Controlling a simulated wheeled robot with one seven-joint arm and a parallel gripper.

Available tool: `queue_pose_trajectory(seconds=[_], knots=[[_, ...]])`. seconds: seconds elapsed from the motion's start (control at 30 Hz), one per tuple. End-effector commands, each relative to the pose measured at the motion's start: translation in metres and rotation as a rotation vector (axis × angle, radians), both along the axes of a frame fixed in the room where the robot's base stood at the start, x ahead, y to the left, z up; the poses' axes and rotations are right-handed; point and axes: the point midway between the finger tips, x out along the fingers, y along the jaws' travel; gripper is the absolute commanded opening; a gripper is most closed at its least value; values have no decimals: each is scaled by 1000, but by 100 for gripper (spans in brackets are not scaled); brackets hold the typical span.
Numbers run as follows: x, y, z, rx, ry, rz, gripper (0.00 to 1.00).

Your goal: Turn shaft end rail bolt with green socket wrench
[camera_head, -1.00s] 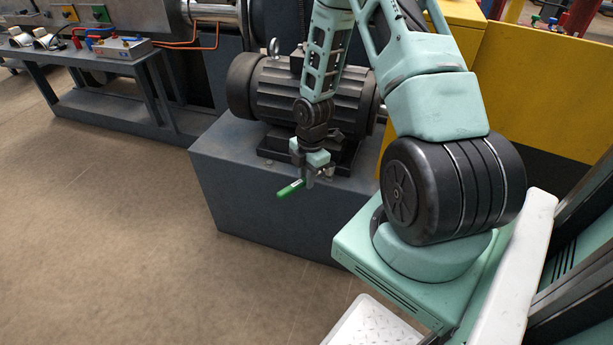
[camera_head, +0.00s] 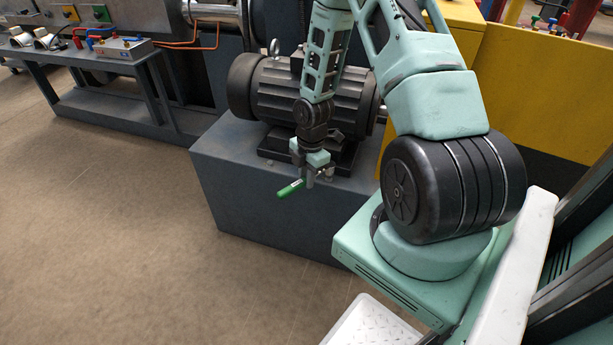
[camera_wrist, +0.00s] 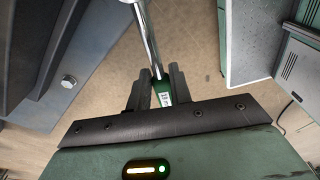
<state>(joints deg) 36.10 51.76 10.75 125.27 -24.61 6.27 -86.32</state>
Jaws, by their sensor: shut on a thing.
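My gripper (camera_head: 308,176) is shut on the green socket wrench (camera_head: 291,188), in front of the motor on its dark grey base. In the wrist view, my gripper's fingers (camera_wrist: 157,92) close on both sides of the wrench's green grip, and the chrome shaft (camera_wrist: 147,38) runs up out of the frame. The socket end is out of the wrist view, so I cannot tell if it is on a bolt. One hex bolt head (camera_wrist: 69,81) shows bare on a grey surface to the left of the wrench. I cannot tell which rail bolt it is.
The black motor (camera_head: 290,95) stands on the base (camera_head: 255,195) right behind my gripper. A yellow cabinet (camera_head: 540,85) is at the right. A white crate (camera_head: 370,325) sits at the bottom. A bench with tools (camera_head: 115,95) is at the left. Open floor lies front left.

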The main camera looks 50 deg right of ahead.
Motion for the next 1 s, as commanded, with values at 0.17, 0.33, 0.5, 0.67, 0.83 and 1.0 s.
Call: queue_pose_trajectory(seconds=[0.17, 0.33, 0.5, 0.67, 0.83, 1.0], knots=[[0, 0, -3, 0, 0, 0, 0], [0, 0, -8, 0, 0, 1, 0], [0, 0, -12, 0, 0, 1, 0], [0, 0, -15, 0, -1, 1, 0], [0, 0, -19, 0, -1, 1, 0], [0, 0, -23, 0, -1, 1, 0]])
